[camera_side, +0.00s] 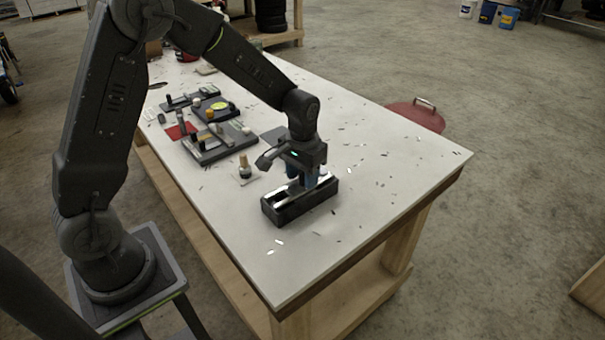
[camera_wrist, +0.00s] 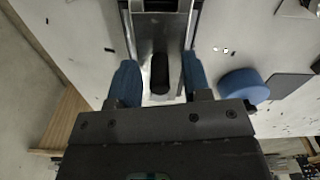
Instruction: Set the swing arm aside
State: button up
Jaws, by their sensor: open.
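A dark oblong block (camera_side: 283,210) with bright metal along its top stands near the front of the white table. In the wrist view a silver channel-shaped metal piece (camera_wrist: 147,45) with a dark rounded insert (camera_wrist: 160,72) lies between my fingers. It may be the swing arm; I cannot tell for sure. My gripper (camera_side: 305,180) is low over the block, pointing down. In the wrist view its blue fingers (camera_wrist: 160,82) are spread, one on each side of the metal piece. Whether they touch it cannot be told. My gripper hides part of the block in the side view.
A small post with a pale top (camera_side: 244,166) stands left of the block. Several dark fixtures (camera_side: 220,145) and a red patch (camera_side: 178,131) lie farther back. A blue round thing (camera_wrist: 243,88) is right of my fingers. Metal chips litter the table (camera_side: 400,185), whose front right is otherwise clear.

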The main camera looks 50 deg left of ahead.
grip_shut()
